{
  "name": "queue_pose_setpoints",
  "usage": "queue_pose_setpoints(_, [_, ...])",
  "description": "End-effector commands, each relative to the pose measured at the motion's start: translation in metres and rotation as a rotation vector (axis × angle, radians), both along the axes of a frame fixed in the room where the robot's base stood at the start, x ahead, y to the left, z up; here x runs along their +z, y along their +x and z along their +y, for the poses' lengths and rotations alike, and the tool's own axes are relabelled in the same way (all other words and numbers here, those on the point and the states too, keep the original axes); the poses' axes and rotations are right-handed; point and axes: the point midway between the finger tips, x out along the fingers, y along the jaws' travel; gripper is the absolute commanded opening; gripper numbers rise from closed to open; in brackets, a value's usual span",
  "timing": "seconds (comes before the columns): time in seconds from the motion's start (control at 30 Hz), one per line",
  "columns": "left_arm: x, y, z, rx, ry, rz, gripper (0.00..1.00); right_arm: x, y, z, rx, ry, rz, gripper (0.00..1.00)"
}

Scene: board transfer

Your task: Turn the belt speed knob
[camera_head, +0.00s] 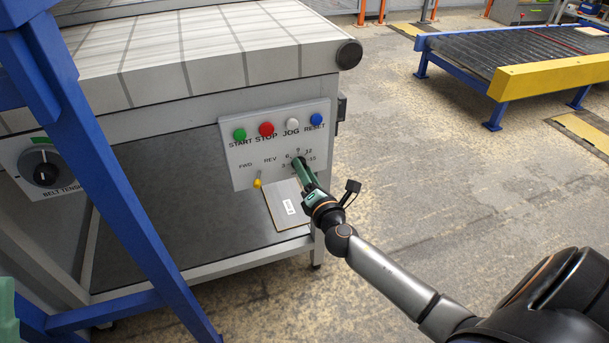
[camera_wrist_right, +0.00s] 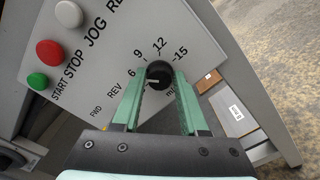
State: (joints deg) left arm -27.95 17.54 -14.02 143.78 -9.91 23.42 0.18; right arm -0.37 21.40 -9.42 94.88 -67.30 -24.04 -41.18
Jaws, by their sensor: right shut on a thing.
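The belt speed knob (camera_wrist_right: 159,72) is black and round on the grey control panel (camera_head: 238,152), with a scale that includes 6, 9, 12 and 15. In the right wrist view its pale mark points left, near the 6 side. My right gripper (camera_head: 301,168) reaches the panel's lower right and hides most of the knob in the head view. In the wrist view its green fingers lie on both sides of the knob, shut on it. A small green part, apparently my left gripper (camera_head: 8,312), shows at the lower left edge; its fingers are out of view.
Green, red, white and blue buttons line the panel's top; a yellow-tipped lever (camera_head: 257,183) sits lower left. Another black dial (camera_head: 45,174) is marked BELT TENS. A blue post (camera_head: 110,190) crosses the left foreground.

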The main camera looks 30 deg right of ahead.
Motion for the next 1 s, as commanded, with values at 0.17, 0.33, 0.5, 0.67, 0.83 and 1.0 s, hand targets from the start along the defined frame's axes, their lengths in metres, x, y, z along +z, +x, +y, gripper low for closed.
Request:
queue_pose_setpoints(0.17, [-0.011,0.000,-0.001,-0.010,-0.002,0.008,0.00,-0.003,0.000,-0.001,-0.002,0.166,-0.040,0.00])
queue_pose_setpoints(0.33, [-0.016,0.000,-0.002,-0.013,0.005,0.008,0.00,-0.003,0.000,-0.001,-0.002,0.317,-0.077,0.00])
queue_pose_setpoints(0.5, [-0.019,0.000,-0.003,-0.012,0.009,0.008,0.00,-0.003,0.000,-0.001,-0.002,0.449,-0.108,0.00])
queue_pose_setpoints(0.67, [-0.021,0.000,-0.003,-0.010,0.011,0.007,0.00,-0.002,0.000,-0.001,-0.002,0.546,-0.132,0.00])
queue_pose_setpoints(0.83, [-0.021,0.000,-0.003,-0.007,0.008,0.007,0.00,-0.002,0.000,-0.001,-0.002,0.617,-0.149,0.00])
queue_pose_setpoints(1.0, [-0.021,0.000,-0.003,-0.006,0.006,0.007,0.00,-0.002,0.000,-0.001,-0.001,0.655,-0.158,0.00])
